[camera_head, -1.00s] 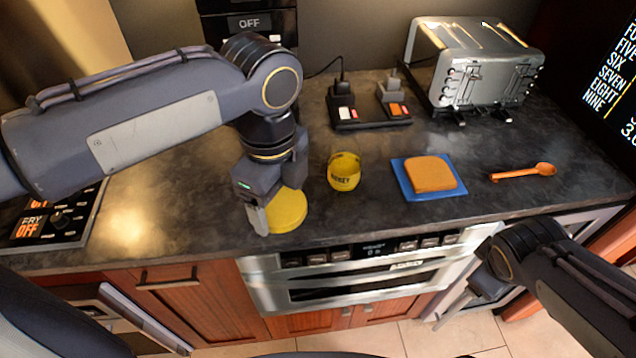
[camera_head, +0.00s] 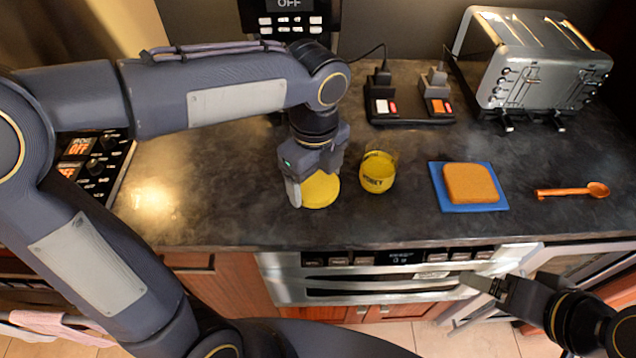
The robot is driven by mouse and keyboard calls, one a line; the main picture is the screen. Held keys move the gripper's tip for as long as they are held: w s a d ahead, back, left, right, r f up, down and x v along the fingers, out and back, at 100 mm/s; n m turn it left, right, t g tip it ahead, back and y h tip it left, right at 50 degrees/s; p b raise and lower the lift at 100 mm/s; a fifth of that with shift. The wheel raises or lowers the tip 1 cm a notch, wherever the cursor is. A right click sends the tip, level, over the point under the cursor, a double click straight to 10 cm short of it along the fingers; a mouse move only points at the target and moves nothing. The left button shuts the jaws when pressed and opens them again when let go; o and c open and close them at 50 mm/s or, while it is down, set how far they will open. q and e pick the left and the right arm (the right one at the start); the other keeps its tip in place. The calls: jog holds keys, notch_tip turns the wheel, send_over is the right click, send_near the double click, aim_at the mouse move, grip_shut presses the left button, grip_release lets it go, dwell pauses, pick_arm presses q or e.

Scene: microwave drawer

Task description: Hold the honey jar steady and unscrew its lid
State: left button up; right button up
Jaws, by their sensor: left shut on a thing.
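The honey jar (camera_head: 377,173) stands upright on the dark counter, a small clear jar with yellow honey and a label. Its top looks open, with a clear rim above the honey. My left gripper (camera_head: 312,200) is shut on the round yellow lid (camera_head: 322,190), left of the jar and apart from it. The lid is low over or on the counter; I cannot tell if it touches. The gripper hides part of the lid's left edge. My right gripper (camera_head: 485,285) is at lower right, in front of the counter edge, away from the jar; its jaw opening is unclear.
Right of the jar, a slice of bread (camera_head: 470,184) lies on a blue board (camera_head: 476,207), with an orange spoon (camera_head: 572,191) further right. A power strip (camera_head: 410,110) and a steel toaster (camera_head: 535,65) stand behind.

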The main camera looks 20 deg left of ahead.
aim_at(317, 178)
pick_arm(q)
jog(key=w+f, duration=0.3)
jog(key=f, duration=0.1)
jog(key=shift+a, duration=0.25)
jog(key=shift+w+f, duration=0.2)
jog(key=shift+f, duration=0.8)
jog(key=shift+w+f, duration=0.2)
jog(key=shift+f, duration=0.75)
jog(key=shift+f, duration=0.1)
